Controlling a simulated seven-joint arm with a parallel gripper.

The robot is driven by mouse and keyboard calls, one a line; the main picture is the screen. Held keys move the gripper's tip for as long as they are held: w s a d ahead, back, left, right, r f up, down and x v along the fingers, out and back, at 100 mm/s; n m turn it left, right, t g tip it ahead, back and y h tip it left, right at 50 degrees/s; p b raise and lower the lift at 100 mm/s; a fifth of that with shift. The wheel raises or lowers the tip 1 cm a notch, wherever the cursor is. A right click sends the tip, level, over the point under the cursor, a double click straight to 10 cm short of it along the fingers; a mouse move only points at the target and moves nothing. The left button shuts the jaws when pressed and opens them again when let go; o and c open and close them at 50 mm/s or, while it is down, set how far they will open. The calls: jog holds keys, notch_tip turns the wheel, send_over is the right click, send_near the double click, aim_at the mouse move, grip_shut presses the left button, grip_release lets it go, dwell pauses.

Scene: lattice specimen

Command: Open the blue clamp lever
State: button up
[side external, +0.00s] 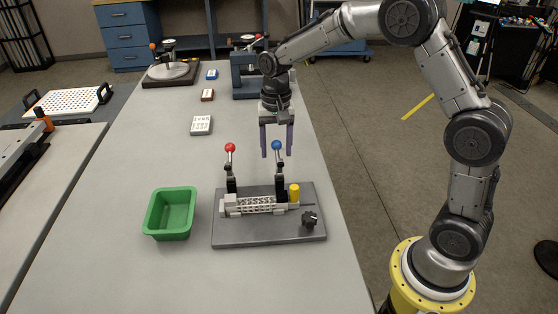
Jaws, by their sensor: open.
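The blue clamp lever (277,146) stands upright on the right side of a dark grey fixture plate (240,237). Its blue ball knob is on top of a metal and black arm. A second clamp lever with a red ball (230,148) stands upright to its left. A pale lattice specimen (256,204) lies across the fixture between the clamps. My gripper (276,155) points down with its two purple fingers apart. The blue ball shows between the fingers in the picture. I cannot tell whether the fingers touch it or how far apart they are in depth.
A yellow cylinder (294,192) and a black knob (309,218) stand on the fixture's right part. A green bin (170,213) is to the left. A small grey box (201,125) and other equipment lie farther back. The table's left front is clear.

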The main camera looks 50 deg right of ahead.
jog(key=shift+r, duration=2.8)
jog(key=shift+o, duration=0.4)
